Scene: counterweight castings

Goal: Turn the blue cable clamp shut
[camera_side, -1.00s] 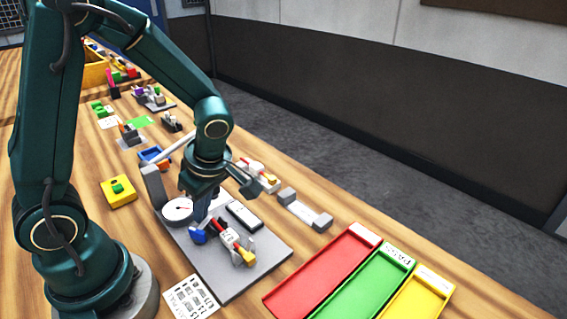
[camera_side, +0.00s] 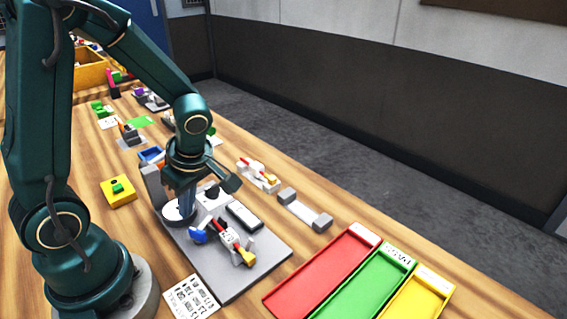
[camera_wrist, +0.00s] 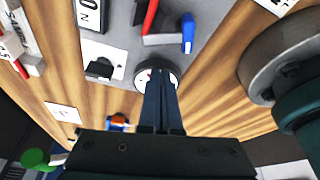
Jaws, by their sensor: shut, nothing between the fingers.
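The blue cable clamp (camera_side: 198,236) sits on the grey base plate (camera_side: 225,282), at the left end of a fixture with a red lever. It also shows in the wrist view (camera_wrist: 188,34), near the top centre. I cannot tell how far it is turned. My gripper (camera_side: 186,210) is shut and empty, pointing down over the round white dial gauge (camera_side: 172,216), behind the clamp and apart from it. In the wrist view my shut fingers (camera_wrist: 160,76) cover part of the dial (camera_wrist: 144,77).
Red (camera_side: 318,272), green (camera_side: 363,284) and yellow (camera_side: 415,300) trays lie at the front right. A yellow button box (camera_side: 118,191) is left.

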